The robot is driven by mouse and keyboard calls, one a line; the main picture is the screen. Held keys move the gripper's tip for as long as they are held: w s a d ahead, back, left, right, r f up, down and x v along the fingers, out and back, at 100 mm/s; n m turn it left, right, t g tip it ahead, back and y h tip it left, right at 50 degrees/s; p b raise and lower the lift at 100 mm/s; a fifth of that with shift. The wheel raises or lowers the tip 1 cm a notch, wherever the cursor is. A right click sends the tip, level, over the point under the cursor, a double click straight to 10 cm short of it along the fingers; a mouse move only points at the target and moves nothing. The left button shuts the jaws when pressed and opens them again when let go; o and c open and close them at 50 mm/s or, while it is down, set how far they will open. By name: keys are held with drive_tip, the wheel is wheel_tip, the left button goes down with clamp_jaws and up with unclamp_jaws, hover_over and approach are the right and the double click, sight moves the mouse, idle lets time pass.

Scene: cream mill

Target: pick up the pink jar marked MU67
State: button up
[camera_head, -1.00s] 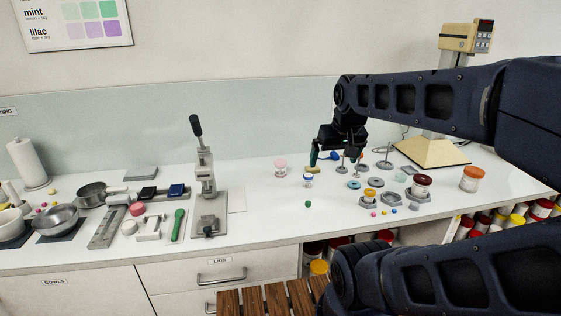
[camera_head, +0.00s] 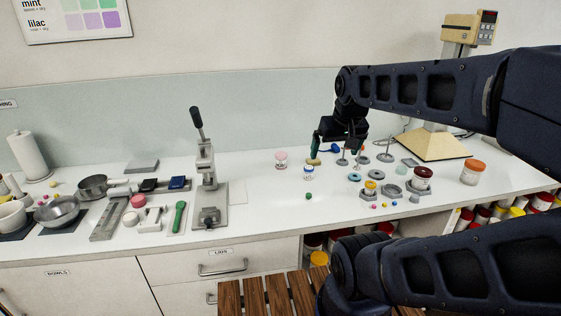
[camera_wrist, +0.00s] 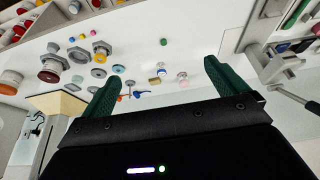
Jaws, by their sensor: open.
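A small jar with a pink lid (camera_head: 281,158) stands upright on the white counter, towards the back, right of the lever press. It shows in the wrist view (camera_wrist: 183,77) between my fingers but farther off. Its marking is too small to read. My gripper (camera_head: 337,153) is over the counter to the right of this jar, with green fingers pointing down. In the wrist view the fingers (camera_wrist: 160,74) are spread wide, with nothing held between them.
A blue-and-white jar (camera_head: 308,172) stands close by, front right of the pink-lidded one. The lever press (camera_head: 206,185) stands to the left. Discs, posts and jars crowd the right; a dark red-lidded jar (camera_head: 421,178) is among them.

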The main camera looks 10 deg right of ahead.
drive_tip(key=shift+c, duration=0.5)
drive_tip(key=c, duration=0.3)
drive_tip(key=m+g+h, duration=0.2)
drive_tip(key=m+h, duration=0.2)
drive_tip(key=m, duration=0.6)
hover_over(282, 158)
drive_tip(key=a, duration=0.3)
wheel_tip(282, 158, down, 18)
drive_tip(key=shift+w+x, duration=0.2)
drive_tip(key=shift+x, duration=2.55)
drive_tip(key=shift+w+x, duration=0.25)
drive_tip(key=shift+x, duration=2.5)
